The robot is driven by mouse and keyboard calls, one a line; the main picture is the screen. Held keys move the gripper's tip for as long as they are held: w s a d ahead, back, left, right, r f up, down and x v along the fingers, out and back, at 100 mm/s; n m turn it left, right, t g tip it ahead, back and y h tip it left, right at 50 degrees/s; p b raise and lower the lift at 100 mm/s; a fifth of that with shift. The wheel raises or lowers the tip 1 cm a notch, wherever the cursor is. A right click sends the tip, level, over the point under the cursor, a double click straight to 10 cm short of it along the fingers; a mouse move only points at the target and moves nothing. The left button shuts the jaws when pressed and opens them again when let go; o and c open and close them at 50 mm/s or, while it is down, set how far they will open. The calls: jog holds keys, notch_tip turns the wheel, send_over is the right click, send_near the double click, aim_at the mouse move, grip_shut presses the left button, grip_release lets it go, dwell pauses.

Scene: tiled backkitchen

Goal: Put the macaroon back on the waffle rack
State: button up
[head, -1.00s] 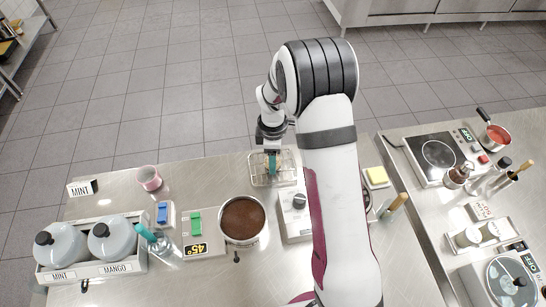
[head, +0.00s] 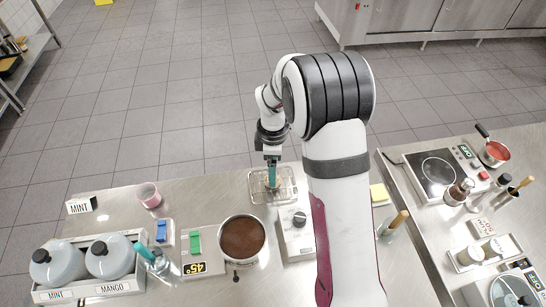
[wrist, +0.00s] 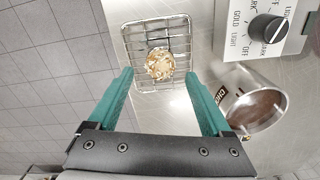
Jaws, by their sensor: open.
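The macaroon (wrist: 160,63), pale and flaky, lies on the wire waffle rack (wrist: 143,31), a little toward the rack's near side in the wrist view. In the head view the rack (head: 288,198) stands at the table's far edge, and my gripper (head: 272,185) hangs over it, partly hiding the macaroon. In the wrist view my gripper (wrist: 160,85) has its two green fingers spread wide, with nothing between them. The macaroon is beyond the fingertips, apart from both fingers.
A control box with a knob (head: 299,219) stands right beside the rack. A pink cup (head: 149,195) is farther left. Bare table lies between cup and rack.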

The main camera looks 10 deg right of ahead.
notch_tip(320, 180, up, 8)
jog(key=f, duration=0.1)
jog(key=s+r+m, duration=0.7)
jog(key=s, duration=0.3)
jog(key=s+a+m+y, duration=0.1)
jog(key=s+a+m, duration=0.1)
jog(key=s+m, duration=1.2)
jog(key=s, duration=0.5)
jog(key=shift+r+y, duration=0.3)
jog(key=shift+y, duration=0.1)
